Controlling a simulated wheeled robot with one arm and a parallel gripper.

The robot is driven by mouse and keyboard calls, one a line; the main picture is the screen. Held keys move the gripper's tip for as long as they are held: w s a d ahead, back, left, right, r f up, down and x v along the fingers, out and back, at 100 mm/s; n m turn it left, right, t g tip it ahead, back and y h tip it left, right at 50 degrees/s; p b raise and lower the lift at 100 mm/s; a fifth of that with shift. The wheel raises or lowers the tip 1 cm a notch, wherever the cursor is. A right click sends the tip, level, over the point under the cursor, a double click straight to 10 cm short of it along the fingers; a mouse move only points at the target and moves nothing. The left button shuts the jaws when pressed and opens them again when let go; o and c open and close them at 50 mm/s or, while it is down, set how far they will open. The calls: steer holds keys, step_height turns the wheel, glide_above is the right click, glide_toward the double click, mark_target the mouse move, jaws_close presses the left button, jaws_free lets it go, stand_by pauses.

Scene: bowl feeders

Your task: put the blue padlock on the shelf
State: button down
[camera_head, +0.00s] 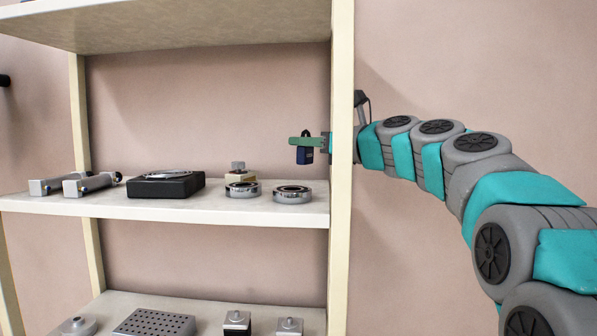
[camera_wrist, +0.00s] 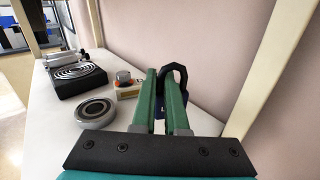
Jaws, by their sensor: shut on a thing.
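The blue padlock (camera_head: 305,155) hangs from my gripper (camera_head: 302,141) above the right part of the middle shelf board (camera_head: 110,207), in front of the back wall in the head view. It is clear of the board, with its dark shackle at the top. In the wrist view the padlock (camera_wrist: 184,88) shows at the tips of my gripper's green fingers (camera_wrist: 164,80), which are shut on it and partly hide its body. The shelf board (camera_wrist: 52,130) also shows below and left of the fingers. My arm reaches in past the right-hand post.
On the board stand two metal rings (camera_head: 292,194), (camera_head: 242,189), a small box with a knob (camera_head: 240,173), a black device (camera_head: 165,185) and two grey cylinders (camera_head: 90,183). The post (camera_head: 341,200) stands close beside my wrist. Bare board shows along the front edge.

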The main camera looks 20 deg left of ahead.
mark_target(306, 164)
steer(key=shift+s+f+b, duration=0.1)
steer(key=shift+f+b, duration=0.6)
steer(key=shift+f, duration=1.75)
steer(key=shift+f, duration=0.15)
steer(key=c, duration=0.9)
jaws_free()
steer(key=shift+c, duration=0.2)
steer(key=shift+d+r, duration=0.15)
steer(key=shift+r, duration=0.05)
steer(key=v, duration=1.1)
steer(key=shift+s+d, duration=0.2)
steer(key=shift+d, duration=0.1)
